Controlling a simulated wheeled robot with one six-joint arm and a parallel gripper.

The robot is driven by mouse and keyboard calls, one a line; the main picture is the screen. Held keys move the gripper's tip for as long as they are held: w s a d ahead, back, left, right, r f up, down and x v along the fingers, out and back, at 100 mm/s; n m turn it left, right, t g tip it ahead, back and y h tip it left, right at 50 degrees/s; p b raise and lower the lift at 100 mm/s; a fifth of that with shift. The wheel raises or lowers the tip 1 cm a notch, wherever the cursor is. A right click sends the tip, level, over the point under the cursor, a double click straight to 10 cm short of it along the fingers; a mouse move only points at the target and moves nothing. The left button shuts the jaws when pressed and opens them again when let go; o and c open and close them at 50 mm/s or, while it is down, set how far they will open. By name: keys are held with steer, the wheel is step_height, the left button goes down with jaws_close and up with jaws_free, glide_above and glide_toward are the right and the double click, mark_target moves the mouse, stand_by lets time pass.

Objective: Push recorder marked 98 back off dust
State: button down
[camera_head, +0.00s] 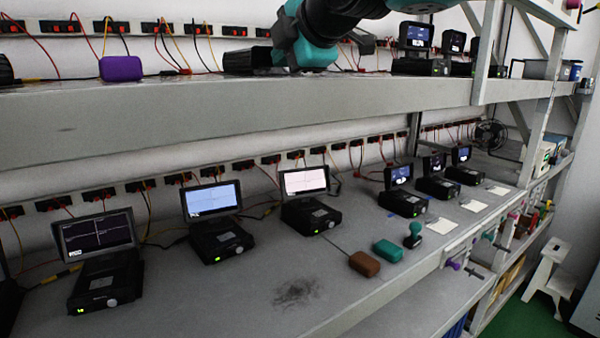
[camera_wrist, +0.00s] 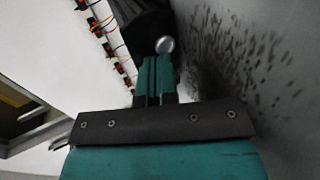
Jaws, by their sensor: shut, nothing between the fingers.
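In the wrist view my gripper (camera_wrist: 157,70) is shut, its teal fingers together and empty. Its tips are right at the silver knob (camera_wrist: 165,45) of a dark recorder (camera_wrist: 140,18); I cannot tell whether they touch. Dark dust (camera_wrist: 255,60) lies on the grey surface to the right of that recorder. No number 98 can be read in either view.
Recorders with raised screens (camera_head: 106,278) (camera_head: 218,236) (camera_head: 311,213) line the lower shelf (camera_head: 385,310). A dark dust patch (camera_head: 295,292) lies in front of them. A purple block (camera_head: 121,68) is on the upper shelf (camera_head: 200,120).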

mark_target(276, 73)
stand_by(0.3)
steer(key=shift+w+a+p, duration=0.5)
steer(key=shift+w+p, duration=0.1)
steer(key=shift+w, duration=0.1)
steer(key=shift+w+a+p, duration=0.45)
steer(key=shift+w+p, duration=0.1)
steer(key=shift+w, duration=0.1)
steer(key=shift+s+d+b, duration=0.2)
steer(key=shift+s+b, duration=0.1)
steer(key=shift+b, duration=0.1)
steer(key=shift+f+b+v, duration=0.2)
steer(key=shift+b+v, duration=0.35)
steer(key=shift+v, duration=0.5)
steer(key=shift+f+b+v, duration=0.15)
steer(key=shift+b+v, duration=0.35)
steer(key=shift+v, duration=0.55)
steer(key=shift+f+b+v, duration=0.2)
steer(key=shift+b+v, duration=0.35)
steer(key=shift+v, duration=0.55)
steer(key=shift+s+d, duration=0.15)
